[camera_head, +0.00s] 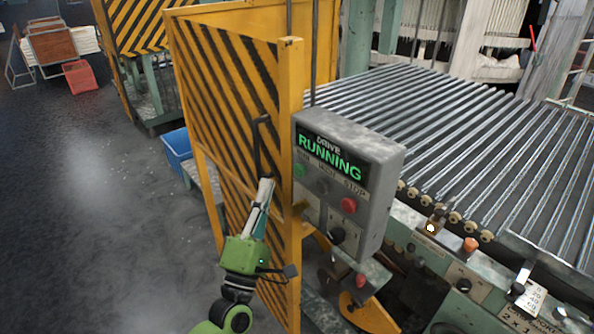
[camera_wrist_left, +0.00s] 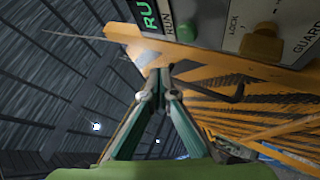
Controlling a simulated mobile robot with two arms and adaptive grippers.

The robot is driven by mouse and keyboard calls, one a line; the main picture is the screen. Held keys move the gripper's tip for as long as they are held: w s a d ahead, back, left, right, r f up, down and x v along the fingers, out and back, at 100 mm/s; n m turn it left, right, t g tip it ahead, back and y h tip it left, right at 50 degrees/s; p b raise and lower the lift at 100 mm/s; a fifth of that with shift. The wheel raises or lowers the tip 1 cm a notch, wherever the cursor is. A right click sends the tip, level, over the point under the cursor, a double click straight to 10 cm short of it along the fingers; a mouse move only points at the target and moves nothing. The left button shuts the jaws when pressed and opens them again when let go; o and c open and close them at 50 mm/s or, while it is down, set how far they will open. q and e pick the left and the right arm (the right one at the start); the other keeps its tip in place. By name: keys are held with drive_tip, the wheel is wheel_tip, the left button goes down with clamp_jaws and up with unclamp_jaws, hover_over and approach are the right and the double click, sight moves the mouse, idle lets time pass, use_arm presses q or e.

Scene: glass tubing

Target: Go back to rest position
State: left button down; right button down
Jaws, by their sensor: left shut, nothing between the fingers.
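My left gripper (camera_head: 264,186) is raised in front of the yellow-and-black striped guard panel (camera_head: 232,90), left of the grey control box (camera_head: 385,160). Its fingers are shut and empty; in the left wrist view the two fingertips (camera_wrist_left: 160,78) meet. In the head view the tips show just below the dark bent handle (camera_head: 257,140) on the panel; I cannot tell whether they touch it. The box display (camera_head: 331,157) reads "DRIVE RUNNING" in green. A green button (camera_head: 299,170) and a red button (camera_head: 348,205) show below it. My right gripper is not in view.
A roller conveyor (camera_head: 455,125) fills the right side, with small controls along its front edge. A blue bin (camera_head: 176,146) stands behind the panel at left. A red crate (camera_head: 80,76) lies farther back. The floor (camera_head: 75,210) at left is clear.

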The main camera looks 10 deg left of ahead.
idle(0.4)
use_arm(q)
wheel_tip(320, 180, down, 25)
drive_tip(key=m+g+h, duration=0.1)
drive_tip(key=m+g, duration=0.5)
drive_tip(key=m, duration=0.2)
drive_tip(key=s+f+m+g+b, duration=0.1)
drive_tip(key=s+f+m+g, duration=0.3)
drive_tip(key=f, duration=0.8)
drive_tip(key=s+f+m+g, duration=0.15)
drive_tip(key=s+f, duration=0.45)
drive_tip(key=f, duration=0.6)
drive_tip(key=s+a+f+m+g+y, duration=0.3)
drive_tip(key=s+f+g, duration=0.4)
drive_tip(key=s+f, duration=1.05)
drive_tip(key=s+a+f+m+g, duration=0.1)
drive_tip(key=s+f+m+g, duration=0.1)
drive_tip(key=s, duration=0.8)
drive_tip(key=s+a+f+m+g+b, duration=0.1)
drive_tip(key=s+f+m+g, duration=0.1)
drive_tip(key=s, duration=0.9)
drive_tip(key=shift+s+a+f+m+g, duration=0.2)
drive_tip(key=shift+f+m+g, duration=0.15)
drive_tip(key=shift+f+g, duration=0.15)
drive_tip(key=shift+w, duration=0.15)
